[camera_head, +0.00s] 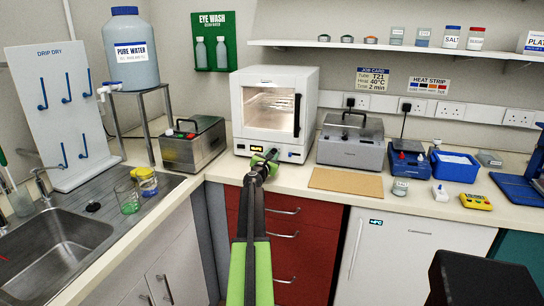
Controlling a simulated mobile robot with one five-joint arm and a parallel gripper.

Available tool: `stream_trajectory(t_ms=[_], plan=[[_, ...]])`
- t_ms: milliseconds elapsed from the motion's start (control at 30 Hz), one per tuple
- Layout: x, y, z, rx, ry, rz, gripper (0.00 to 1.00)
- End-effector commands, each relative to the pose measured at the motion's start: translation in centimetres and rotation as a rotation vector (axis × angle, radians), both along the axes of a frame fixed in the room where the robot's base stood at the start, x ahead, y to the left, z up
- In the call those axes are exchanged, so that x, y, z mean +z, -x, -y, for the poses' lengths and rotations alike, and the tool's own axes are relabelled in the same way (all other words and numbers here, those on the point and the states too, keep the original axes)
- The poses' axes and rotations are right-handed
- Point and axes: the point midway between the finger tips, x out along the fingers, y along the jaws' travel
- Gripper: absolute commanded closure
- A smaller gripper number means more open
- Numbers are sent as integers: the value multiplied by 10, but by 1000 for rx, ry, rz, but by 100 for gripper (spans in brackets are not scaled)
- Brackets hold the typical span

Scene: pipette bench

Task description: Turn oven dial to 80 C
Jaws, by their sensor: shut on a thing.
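The white oven (250,78) stands on the counter at the back corner, with a glass door, a lit inside and a dark handle on the right. A small lit display (256,149) is on its lower front panel, too small to read. My gripper (269,156) reaches up to that panel, just right of the display, and is shut on the oven dial. The dial is hidden behind the green fingers, so its setting cannot be told.
A steel bath (192,145) stands left of the oven and a grey lidded bath (350,151) right of it. A brown board (345,182) lies on the counter to the right. Red drawers (305,215) are below the oven. A sink (50,245) is at left.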

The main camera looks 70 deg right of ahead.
Motion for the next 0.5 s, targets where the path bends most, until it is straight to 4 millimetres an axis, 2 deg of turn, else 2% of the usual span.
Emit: stream_trajectory(t_ms=[200,500], plan=[[0,1,0,-2,-8,130,100],[0,1,0,-2,-14,227,100]])
